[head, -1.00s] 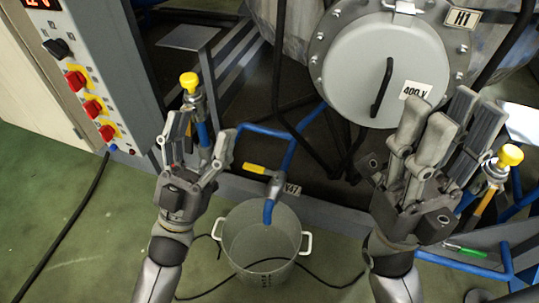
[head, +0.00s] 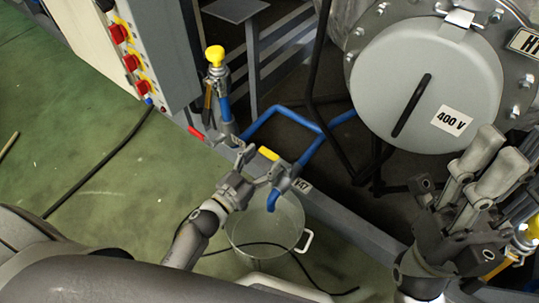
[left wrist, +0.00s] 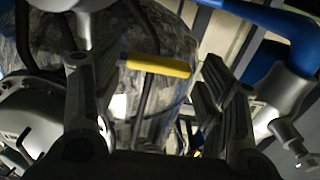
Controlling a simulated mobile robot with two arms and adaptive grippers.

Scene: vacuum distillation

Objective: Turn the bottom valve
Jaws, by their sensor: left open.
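The bottom valve has a yellow lever handle (head: 268,153) on a blue pipe above the bucket, beside the tag V47 (head: 302,186). My left gripper (head: 260,163) is open, close in front of this valve. In the left wrist view the yellow handle (left wrist: 158,66) lies crosswise in the gap between the fingers of the left gripper (left wrist: 150,85). I cannot tell whether any finger touches it. My right gripper (head: 485,160) is raised at the right with its fingers apart and nothing between them.
A grey bucket (head: 262,232) stands under the blue outlet. A yellow-knobbed valve (head: 215,57) stands left of the bottom valve, near the control box (head: 150,35). The round 400 V cover (head: 425,80) is at the upper right.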

